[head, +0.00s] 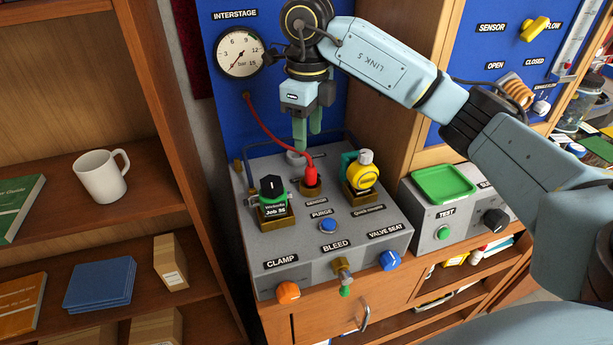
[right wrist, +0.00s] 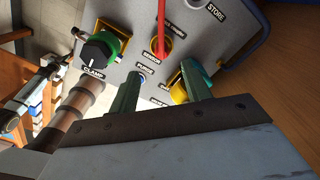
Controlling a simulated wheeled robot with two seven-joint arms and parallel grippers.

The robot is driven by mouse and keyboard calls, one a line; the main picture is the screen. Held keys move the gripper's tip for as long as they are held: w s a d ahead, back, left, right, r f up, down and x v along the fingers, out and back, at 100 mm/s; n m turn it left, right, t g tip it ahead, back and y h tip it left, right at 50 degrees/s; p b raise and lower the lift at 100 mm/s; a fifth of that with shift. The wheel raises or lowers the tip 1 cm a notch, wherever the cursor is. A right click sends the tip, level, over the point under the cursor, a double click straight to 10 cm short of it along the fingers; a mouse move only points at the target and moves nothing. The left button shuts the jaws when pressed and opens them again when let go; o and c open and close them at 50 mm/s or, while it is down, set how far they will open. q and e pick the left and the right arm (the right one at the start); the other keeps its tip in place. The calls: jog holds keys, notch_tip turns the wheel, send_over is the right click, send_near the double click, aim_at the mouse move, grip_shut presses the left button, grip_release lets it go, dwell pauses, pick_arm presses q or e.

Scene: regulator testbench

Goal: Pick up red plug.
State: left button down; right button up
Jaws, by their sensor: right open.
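The red plug (head: 310,174) stands upright in the socket marked SENSOR on the grey testbench box (head: 360,236). A red cable runs from it up to the blue panel below the gauge. My right gripper (head: 307,134) is open and empty, pointing down above and just behind the plug in the head view. In the right wrist view the green fingertips (right wrist: 160,90) are apart, and the red plug (right wrist: 159,46) shows beyond them, between the two fingers in the picture and not touched.
A blue PURGE button (head: 327,226) lies in front. The gauge (head: 240,52) hangs behind. A green tray (head: 443,185) sits further right.

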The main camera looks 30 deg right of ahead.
send_over(311, 167)
jog(key=f, duration=0.4)
jog(key=shift+a+f, duration=0.25)
jog(key=shift+f, duration=0.2)
jog(key=shift+d+f, duration=0.1)
jog(key=shift+f, duration=0.7)
notch_tip(311, 167, down, 3)
jog(key=shift+d+f, duration=0.15)
jog(key=shift+f, duration=0.2)
pick_arm(q)
jog(key=shift+s, duration=0.3)
pick_arm(e)
grip_shut()
